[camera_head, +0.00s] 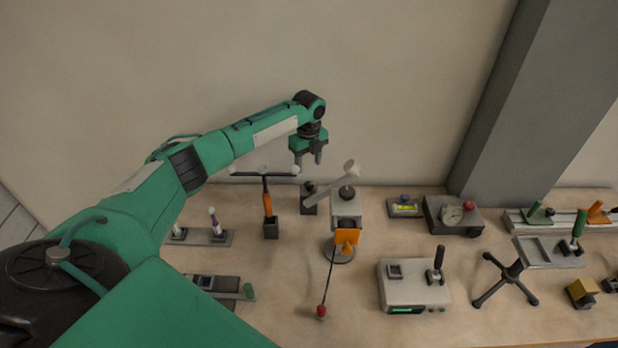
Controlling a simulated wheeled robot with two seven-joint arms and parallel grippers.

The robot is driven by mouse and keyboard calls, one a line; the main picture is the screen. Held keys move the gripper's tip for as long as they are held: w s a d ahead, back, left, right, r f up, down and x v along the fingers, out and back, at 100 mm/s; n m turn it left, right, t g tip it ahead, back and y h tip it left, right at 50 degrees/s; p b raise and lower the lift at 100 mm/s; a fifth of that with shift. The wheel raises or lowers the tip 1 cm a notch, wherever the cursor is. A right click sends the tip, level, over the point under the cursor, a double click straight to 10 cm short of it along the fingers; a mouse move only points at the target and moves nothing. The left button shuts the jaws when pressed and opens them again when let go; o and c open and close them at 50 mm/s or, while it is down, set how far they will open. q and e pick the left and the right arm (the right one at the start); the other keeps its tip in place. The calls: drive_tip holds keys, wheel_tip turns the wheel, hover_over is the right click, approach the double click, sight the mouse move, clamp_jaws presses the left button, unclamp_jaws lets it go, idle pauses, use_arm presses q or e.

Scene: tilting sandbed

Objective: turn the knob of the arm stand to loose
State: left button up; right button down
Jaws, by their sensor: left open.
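My left gripper (308,158) reaches in from the left on a green arm. It points down, open and empty, in the air behind the middle of the bench. Below it and to the right is what looks like the arm stand (346,208), a grey block on a round dark base. A small dark knob (347,192) shows on its top; whether it is tight or loose I cannot tell. A pale bar (332,184) slants up near it, partly in front of the block. An orange piece (347,237) sits low on the stand. My right gripper is not in view.
A thin rod with a red ball (321,312) reaches toward the front. A T-shaped tool with an orange handle (267,204) stands left of the stand. A grey box with a black lever (412,288) and a dial box (453,215) stand right. Bare bench (290,290) lies front-centre.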

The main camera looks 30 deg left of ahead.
sight(309, 183)
use_arm(q)
wheel_tip(309, 183, down, 7)
drive_tip(key=shift+w+r+p, duration=0.15)
drive_tip(key=shift+p, duration=0.7)
drive_tip(key=shift+f, duration=0.9)
drive_tip(key=c, duration=1)
